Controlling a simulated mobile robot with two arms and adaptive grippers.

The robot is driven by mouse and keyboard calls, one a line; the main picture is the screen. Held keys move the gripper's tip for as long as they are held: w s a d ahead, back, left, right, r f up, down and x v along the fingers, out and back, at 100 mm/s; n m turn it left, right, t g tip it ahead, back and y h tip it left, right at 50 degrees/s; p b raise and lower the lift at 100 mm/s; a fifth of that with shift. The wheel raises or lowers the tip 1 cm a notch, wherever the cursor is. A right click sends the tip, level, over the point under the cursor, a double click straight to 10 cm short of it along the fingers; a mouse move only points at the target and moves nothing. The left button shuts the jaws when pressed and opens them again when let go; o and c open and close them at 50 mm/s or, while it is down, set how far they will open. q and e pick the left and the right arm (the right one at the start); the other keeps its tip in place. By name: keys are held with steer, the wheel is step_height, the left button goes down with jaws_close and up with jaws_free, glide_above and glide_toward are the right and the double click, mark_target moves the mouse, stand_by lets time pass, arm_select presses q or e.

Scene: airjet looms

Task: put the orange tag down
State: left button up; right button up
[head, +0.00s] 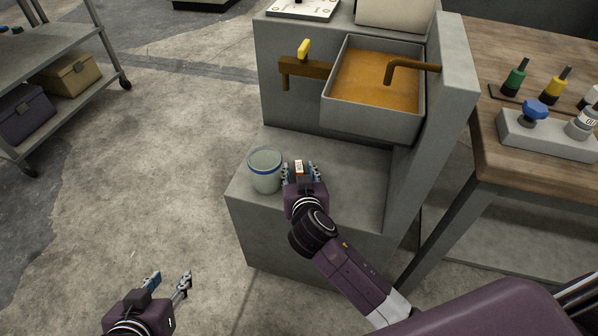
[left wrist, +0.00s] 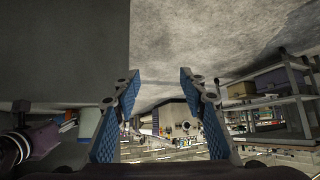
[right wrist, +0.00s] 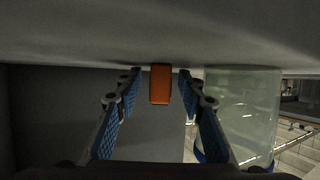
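The orange tag (head: 299,167) is on the grey ledge (head: 345,205), just right of a glass jar with a blue band (head: 265,172). My right gripper (head: 301,170) is low over the ledge with its fingers on either side of the tag. In the right wrist view the orange tag (right wrist: 160,84) lies between the fingertips, with a narrow gap on each side, and seems to touch the pale surface. The right gripper is open. My left gripper (head: 169,280) is open and empty over the floor, at the lower left.
The jar (right wrist: 240,115) stands close beside my right fingers. Behind the ledge is a grey basin (head: 372,128) of orange-brown liquid with a yellow-handled tap (head: 303,50). A wooden table (head: 530,185) with bottles stands right. A shelf cart (head: 70,45) stands left; the floor between is clear.

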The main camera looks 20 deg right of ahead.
steer(key=shift+c, duration=0.3)
jaws_close()
steer(key=shift+r, duration=0.1)
